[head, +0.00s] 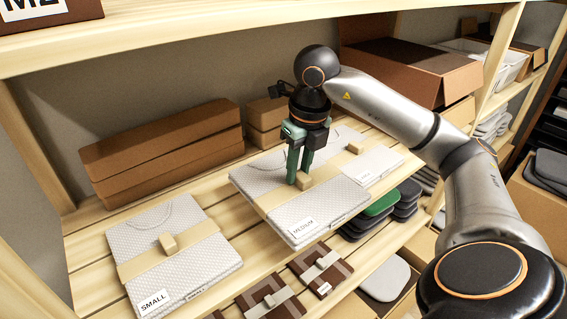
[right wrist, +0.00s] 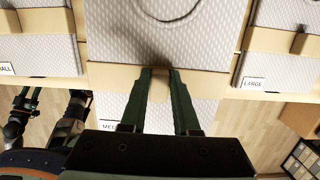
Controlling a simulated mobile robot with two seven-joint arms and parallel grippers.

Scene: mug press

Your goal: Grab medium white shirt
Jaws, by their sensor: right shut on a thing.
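The medium shirt (head: 309,216) is a flat, pale grey-white textured pack with a beige band and a "MEDIUM" label at its front. It sits on the slatted wooden shelf and looks slightly raised over the pack to its right. My right gripper (head: 301,182) points down with green fingers shut on the small beige tab of its band. In the right wrist view the fingers (right wrist: 160,72) are at that tab, with the medium pack (right wrist: 205,22) beneath. Part of my left arm, perhaps with its gripper (right wrist: 30,92), shows small at the left of that view; its jaws are unclear.
A "SMALL" pack (head: 200,262) lies left, and the large pack (head: 372,168) lies close on the right. Brown boxes (head: 165,145) stand behind. An upper shelf (head: 200,35) hangs above. Folded dark and green items (head: 383,204) sit below.

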